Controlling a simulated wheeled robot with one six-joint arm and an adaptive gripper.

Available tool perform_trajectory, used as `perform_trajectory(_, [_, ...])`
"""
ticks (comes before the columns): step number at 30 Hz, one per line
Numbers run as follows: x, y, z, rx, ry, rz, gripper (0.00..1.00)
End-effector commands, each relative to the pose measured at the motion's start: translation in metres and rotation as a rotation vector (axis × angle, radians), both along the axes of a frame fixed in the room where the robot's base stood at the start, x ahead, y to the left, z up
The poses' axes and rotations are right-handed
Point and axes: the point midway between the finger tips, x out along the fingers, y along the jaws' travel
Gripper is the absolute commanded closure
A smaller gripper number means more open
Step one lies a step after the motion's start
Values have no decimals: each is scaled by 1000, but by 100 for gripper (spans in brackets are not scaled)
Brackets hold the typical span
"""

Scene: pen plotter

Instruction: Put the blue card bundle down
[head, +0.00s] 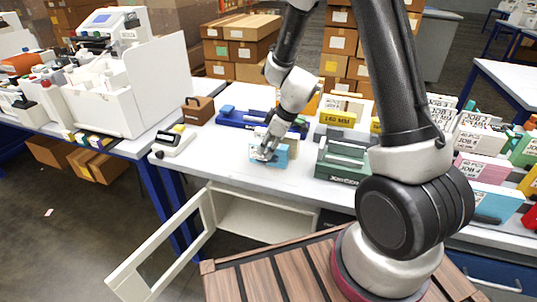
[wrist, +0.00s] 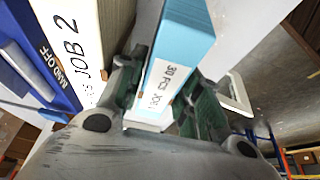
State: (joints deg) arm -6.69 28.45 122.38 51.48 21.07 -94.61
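The blue card bundle (head: 270,158) is at the front edge of the white table in the head view, low over or on the tabletop; I cannot tell which. In the wrist view the blue bundle (wrist: 184,38) runs between my fingers, with a white label reading "30 PCS JOB". My gripper (head: 265,151) comes down on it from above. In the wrist view my gripper (wrist: 163,105) has a finger close on each side of the bundle and appears shut on it. A cream bundle marked "JOB 2" (wrist: 83,38) stands beside it, apart.
A blue tray (head: 233,118) marked "HAND OFF" lies behind the bundle. A green holder (head: 342,160) stands to the right. A small white device (head: 176,140) and a brown box (head: 198,110) are to the left. Bare tabletop (head: 215,155) shows left of the bundle.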

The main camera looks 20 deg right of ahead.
Motion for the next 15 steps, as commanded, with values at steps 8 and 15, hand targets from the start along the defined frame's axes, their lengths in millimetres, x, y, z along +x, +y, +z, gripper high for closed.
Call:
perform_trajectory(8, [0,0,0,0,0,0,100])
perform_trajectory(15, [1,0,11,1,-4,2,100])
